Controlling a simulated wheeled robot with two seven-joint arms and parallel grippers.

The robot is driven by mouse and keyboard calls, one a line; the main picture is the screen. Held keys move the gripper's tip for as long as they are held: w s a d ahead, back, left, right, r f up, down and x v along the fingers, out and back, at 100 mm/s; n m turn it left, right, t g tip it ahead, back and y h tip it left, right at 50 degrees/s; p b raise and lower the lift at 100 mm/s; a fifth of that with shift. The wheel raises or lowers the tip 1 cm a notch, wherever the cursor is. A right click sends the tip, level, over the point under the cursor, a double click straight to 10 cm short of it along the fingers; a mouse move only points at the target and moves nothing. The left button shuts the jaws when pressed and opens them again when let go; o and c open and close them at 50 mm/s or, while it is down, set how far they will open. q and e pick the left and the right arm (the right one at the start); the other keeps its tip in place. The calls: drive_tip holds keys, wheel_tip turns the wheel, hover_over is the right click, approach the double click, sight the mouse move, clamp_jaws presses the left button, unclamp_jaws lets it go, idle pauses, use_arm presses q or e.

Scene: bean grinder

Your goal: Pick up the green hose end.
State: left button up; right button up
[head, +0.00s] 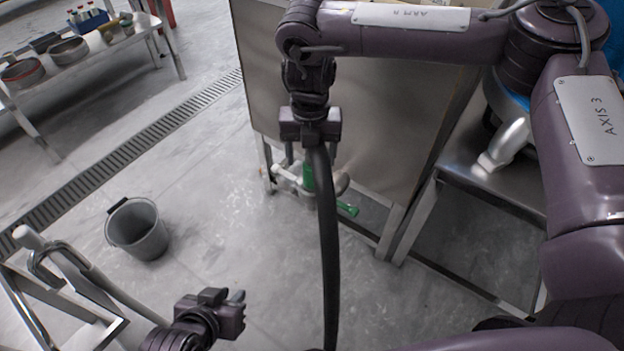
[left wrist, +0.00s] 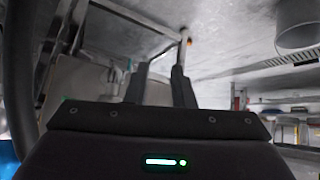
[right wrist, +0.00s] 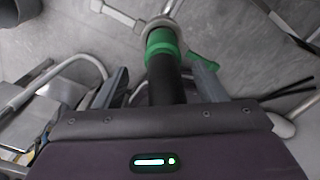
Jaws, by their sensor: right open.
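The green hose end (head: 308,177) sits low beside the metal cabinet, partly behind the black hose (head: 328,240). In the right wrist view the green hose end (right wrist: 161,42) is a green collar on the black hose, just beyond my fingertips, against a pale pipe fitting. My right gripper (head: 310,158) points down above it. It is open, with the hose between its fingers in the right wrist view; contact cannot be told. My left gripper (head: 228,297) is low in front, apart from the hose. It is open and empty, its fingers a short gap apart in the left wrist view (left wrist: 160,70).
A green lever (head: 347,209) sticks out beside the fitting. The metal cabinet (head: 375,130) stands behind my right gripper. A grey bucket (head: 138,230) and a metal frame (head: 60,290) stand at left. The floor between bucket and cabinet is clear.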

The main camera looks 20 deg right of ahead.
sight(313, 160)
drive_tip(key=f, duration=0.1)
drive_tip(key=f+b, duration=0.1)
drive_tip(key=f, duration=0.3)
drive_tip(key=shift+w+d+f+b, duration=0.1)
drive_tip(key=shift+w+d+b, duration=0.15)
drive_tip(key=shift+d+b, duration=0.1)
drive_tip(key=shift+f, duration=0.2)
use_arm(q)
drive_tip(key=w+d+r+t+h, duration=0.1)
drive_tip(key=w+r+t+h, duration=0.1)
drive_tip(key=w+r+t, duration=0.4)
wheel_tip(313, 160, up, 6)
drive_tip(key=shift+w+d+f+t, duration=0.25)
drive_tip(key=shift+w+d+t, duration=0.05)
drive_tip(key=shift+w, duration=0.6)
use_arm(e)
drive_tip(key=shift+c, duration=0.5)
drive_tip(key=shift+a, duration=0.1)
drive_tip(key=c, duration=1.3)
drive_tip(key=shift+r, duration=0.1)
